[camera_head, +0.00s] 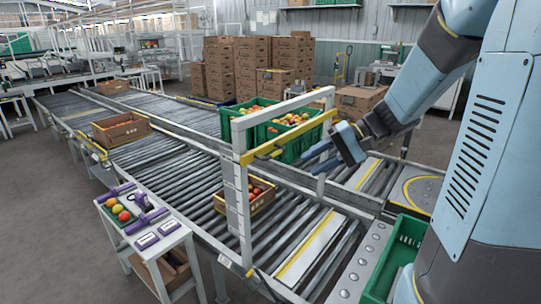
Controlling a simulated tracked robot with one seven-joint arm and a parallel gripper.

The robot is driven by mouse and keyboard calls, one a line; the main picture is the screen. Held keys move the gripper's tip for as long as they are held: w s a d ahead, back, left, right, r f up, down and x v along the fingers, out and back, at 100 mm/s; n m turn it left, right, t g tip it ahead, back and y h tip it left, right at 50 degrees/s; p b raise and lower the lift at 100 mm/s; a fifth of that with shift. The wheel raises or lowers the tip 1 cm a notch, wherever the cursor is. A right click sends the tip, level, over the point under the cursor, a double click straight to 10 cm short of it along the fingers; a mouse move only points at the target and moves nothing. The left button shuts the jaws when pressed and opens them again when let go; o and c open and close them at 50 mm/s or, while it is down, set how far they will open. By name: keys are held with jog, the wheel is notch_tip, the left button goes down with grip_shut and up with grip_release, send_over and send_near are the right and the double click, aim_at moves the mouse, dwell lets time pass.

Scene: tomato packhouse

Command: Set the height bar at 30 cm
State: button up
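The height bar (290,138) is a yellow bar across a white gate frame (238,185) that straddles the roller conveyor. The left post carries a pale plate with marks, too small to read. The bar sits in the upper part of the gate, with a dark handle-like piece (268,153) at its left half. My gripper (314,162) is just right of the gate and below the bar's right end, pointing left. Its two blue fingers look apart, with nothing seen between them. I cannot tell whether it touches the frame.
Green crates of tomatoes (262,126) stand behind the gate. A small white table (170,238) holds tomatoes and purple tools.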

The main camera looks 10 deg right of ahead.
aim_at(276, 154)
jog(key=w+d+f+m+t+y, duration=0.2)
jog(key=w, duration=0.4)
jog(key=w+d+f+m+t+y, duration=0.1)
jog(key=w+d+f+t, duration=0.15)
jog(key=w, duration=0.35)
jog(key=x, duration=0.8)
jog(key=r+x, duration=0.1)
jog(key=x, duration=0.4)
jog(key=shift+a, duration=0.25)
jog(key=shift+c, duration=0.2)
grip_shut()
